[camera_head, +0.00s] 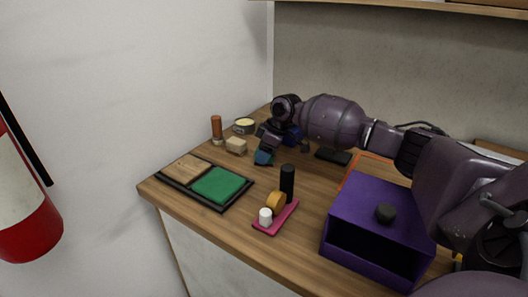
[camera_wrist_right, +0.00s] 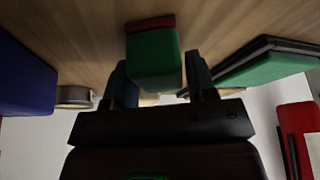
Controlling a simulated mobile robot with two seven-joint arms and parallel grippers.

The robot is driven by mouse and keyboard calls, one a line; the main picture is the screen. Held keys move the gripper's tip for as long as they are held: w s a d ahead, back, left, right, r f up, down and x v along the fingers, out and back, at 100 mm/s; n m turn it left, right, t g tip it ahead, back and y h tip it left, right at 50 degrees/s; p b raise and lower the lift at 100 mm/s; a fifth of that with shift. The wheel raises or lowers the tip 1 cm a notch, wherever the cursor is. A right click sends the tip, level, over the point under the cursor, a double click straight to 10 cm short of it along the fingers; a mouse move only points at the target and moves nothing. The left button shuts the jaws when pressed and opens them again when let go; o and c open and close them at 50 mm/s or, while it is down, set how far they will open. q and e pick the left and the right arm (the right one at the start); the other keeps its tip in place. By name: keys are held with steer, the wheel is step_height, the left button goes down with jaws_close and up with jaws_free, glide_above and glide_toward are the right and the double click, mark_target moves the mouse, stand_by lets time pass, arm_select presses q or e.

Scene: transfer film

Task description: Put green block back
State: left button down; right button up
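A green block (camera_wrist_right: 153,58) with a dark red end shows in the right wrist view, between the two fingers of my right gripper (camera_wrist_right: 157,80). The fingers lie close along both its sides; whether they press on it I cannot tell. In the head view my right gripper (camera_head: 264,152) is low over the back left of the counter, and the block is not clearly visible there. A black-framed tray (camera_head: 212,203) with a tan part and a flat green part (camera_head: 220,185) lies in front and to the left of it. The tray also shows in the wrist view (camera_wrist_right: 262,47). My left gripper is not in view.
A purple box (camera_head: 372,220) with a dark knob stands at the right. A pink tray (camera_head: 267,229) holds small items and a black cylinder (camera_head: 287,183). An orange cylinder (camera_head: 216,127), a round tin (camera_head: 244,126) and a beige block (camera_head: 236,145) stand near the gripper.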

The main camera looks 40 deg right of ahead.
steer(key=shift+o, duration=1.3)
steer(key=shift+r, duration=0.15)
steer(key=shift+d+r, duration=0.1)
steer(key=shift+r, duration=0.25)
steer(key=p+v, duration=0.1)
steer(key=v, duration=0.5)
steer(key=shift+s, duration=0.1)
steer(key=p+v, duration=0.1)
steer(key=v, duration=0.4)
steer(key=shift+s+r, duration=0.1)
